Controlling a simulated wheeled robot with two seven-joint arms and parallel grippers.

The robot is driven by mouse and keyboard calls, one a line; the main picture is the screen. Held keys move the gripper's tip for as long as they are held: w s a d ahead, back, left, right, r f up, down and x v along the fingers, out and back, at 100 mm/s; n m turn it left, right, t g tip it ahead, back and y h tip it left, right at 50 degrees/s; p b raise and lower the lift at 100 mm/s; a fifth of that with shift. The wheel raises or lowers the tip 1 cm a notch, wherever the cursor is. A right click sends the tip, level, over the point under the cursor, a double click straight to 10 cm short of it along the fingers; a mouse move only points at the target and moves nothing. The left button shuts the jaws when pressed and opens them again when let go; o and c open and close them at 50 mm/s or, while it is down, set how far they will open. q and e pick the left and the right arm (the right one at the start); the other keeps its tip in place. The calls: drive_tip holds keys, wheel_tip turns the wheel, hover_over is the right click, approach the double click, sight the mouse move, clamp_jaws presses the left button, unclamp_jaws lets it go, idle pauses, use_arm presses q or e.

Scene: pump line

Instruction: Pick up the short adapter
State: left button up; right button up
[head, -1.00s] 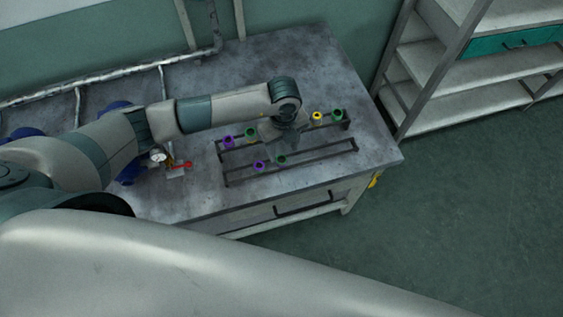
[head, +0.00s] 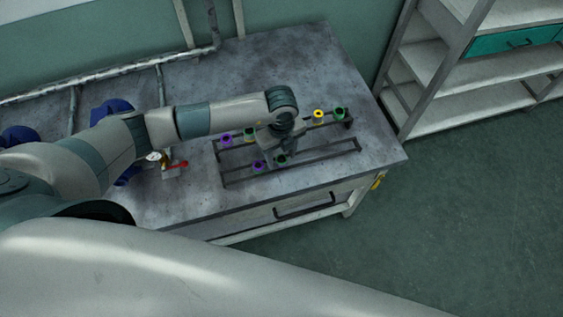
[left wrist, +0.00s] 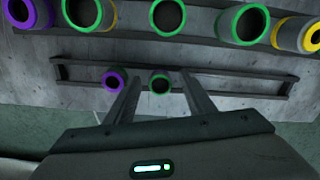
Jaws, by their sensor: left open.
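Ring-topped adapters stand in two rows of a dark rack. In the front row are a purple-topped one (head: 258,166) and a green-topped one (head: 282,160). Both look smaller than the back-row ones in the left wrist view, where the green one (left wrist: 160,82) and purple one (left wrist: 114,79) appear side by side. No label shows which is the short adapter. My left gripper (left wrist: 161,92) is open and empty, its fingers pointing toward the front row with the green adapter between their tips in the picture. I cannot tell whether they touch it. My right gripper is not in view.
Back-row adapters include a purple one (head: 226,141), a yellow one (head: 318,116) and a green one (head: 339,114). A red-handled valve with a gauge (head: 172,166) stands left of the rack (head: 325,149). Shelving (head: 450,95) is at the right.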

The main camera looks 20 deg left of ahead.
sight(281, 158)
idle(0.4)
use_arm(q)
drive_tip(key=c, duration=1.2)
drive_tip(key=shift+r, duration=0.15)
drive_tip(key=shift+r+p, duration=0.45)
drive_tip(key=shift+p, duration=0.05)
wheel_tip(281, 158, up, 3)
drive_tip(key=shift+r+p, duration=0.15)
drive_tip(key=shift+p, duration=1.1)
drive_tip(key=s+d+r+p, duration=0.1)
drive_tip(key=s+r+p, duration=0.1)
drive_tip(key=s, duration=0.1)
drive_tip(key=s+d+r+p, duration=0.2)
drive_tip(key=s, duration=0.2)
drive_tip(key=s+d+r+p, duration=0.2)
drive_tip(key=s+p, duration=0.1)
drive_tip(key=shift+s+d+r, duration=0.2)
drive_tip(key=shift+r, duration=0.1)
